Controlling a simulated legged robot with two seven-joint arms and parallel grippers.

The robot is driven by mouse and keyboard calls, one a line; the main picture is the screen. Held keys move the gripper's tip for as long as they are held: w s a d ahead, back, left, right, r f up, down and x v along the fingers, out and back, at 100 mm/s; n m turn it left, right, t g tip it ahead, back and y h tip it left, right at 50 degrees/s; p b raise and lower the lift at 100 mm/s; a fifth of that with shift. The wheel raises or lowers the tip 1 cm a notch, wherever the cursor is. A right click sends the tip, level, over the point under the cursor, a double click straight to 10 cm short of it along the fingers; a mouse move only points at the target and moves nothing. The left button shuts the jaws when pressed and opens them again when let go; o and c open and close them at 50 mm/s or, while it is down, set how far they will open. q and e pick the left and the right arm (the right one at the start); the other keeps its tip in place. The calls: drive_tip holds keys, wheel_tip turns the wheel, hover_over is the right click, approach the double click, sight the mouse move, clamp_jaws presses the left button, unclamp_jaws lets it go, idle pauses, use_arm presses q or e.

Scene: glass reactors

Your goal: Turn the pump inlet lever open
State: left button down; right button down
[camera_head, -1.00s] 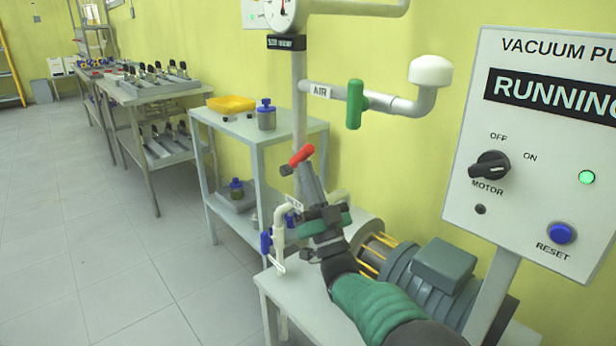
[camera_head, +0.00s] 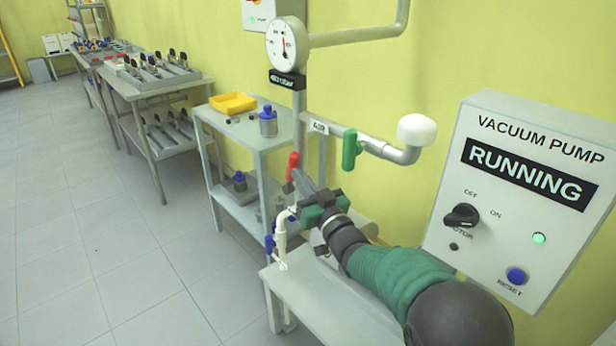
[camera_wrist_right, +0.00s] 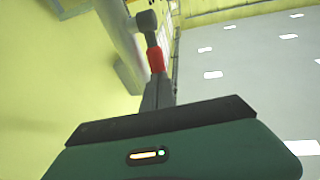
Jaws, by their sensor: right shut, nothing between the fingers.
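The red lever (camera_head: 292,165) is on the vertical pipe below the gauge and stands nearly upright. In the right wrist view the lever (camera_wrist_right: 155,60) is just beyond the fingertips, with a dark round end above it. My right gripper (camera_head: 297,176) is shut and empty, its tips close beside the lever; I cannot tell whether they touch it. The fingers also show in the wrist view (camera_wrist_right: 158,93). The gripper and arm hide part of the pipe and most of the pump. My left gripper is not in view.
A green AIR handle (camera_head: 350,149) hangs on a side pipe with a white cap. The gauge (camera_head: 287,40) is above. The vacuum pump panel (camera_head: 450,190) reads RUNNING, with a green light. A grey shelf (camera_head: 205,112) with a yellow tray stands left. The floor at left is clear.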

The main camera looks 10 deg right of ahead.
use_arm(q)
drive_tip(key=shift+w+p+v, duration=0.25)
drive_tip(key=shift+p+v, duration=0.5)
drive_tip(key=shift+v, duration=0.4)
use_arm(e)
drive_tip(key=shift+w+a+r+g, duration=0.3)
drive_tip(key=shift+w+a+r, duration=0.1)
drive_tip(key=shift+w, duration=0.1)
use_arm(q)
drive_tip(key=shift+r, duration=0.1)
